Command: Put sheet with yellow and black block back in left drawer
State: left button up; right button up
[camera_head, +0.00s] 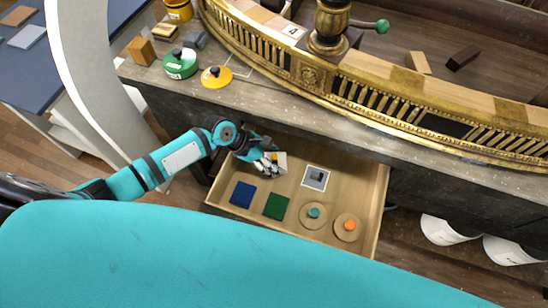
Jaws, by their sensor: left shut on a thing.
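The open wooden drawer (291,204) juts out under the console's stone top. My left gripper (272,164) is inside the drawer's outline, near its back left, shut on a small pale sheet (281,161) with yellow and dark marks. The gripper partly covers the sheet, and I cannot tell whether it touches the drawer floor. Another sheet (316,178), white with a grey and dark picture, lies flat in the drawer to the right. My right gripper does not show.
The drawer also holds a blue square (243,194), a green square (276,206) and two round wooden discs with a teal knob (314,212) and an orange knob (350,225). Green (180,63) and yellow (216,77) lidded pieces stand on the console top. White bins (447,230) are at right.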

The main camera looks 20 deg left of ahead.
pick_arm(q)
jog(key=shift+f, duration=0.65)
jog(key=o, duration=1)
jog(key=shift+s+f, duration=0.1)
jog(key=shift+f, duration=0.05)
jog(key=shift+a+r, duration=0.1)
jog(key=shift+r, duration=0.4)
jog(key=v, duration=1.2)
jog(key=shift+r+p, duration=0.3)
jog(key=shift+p, duration=0.1)
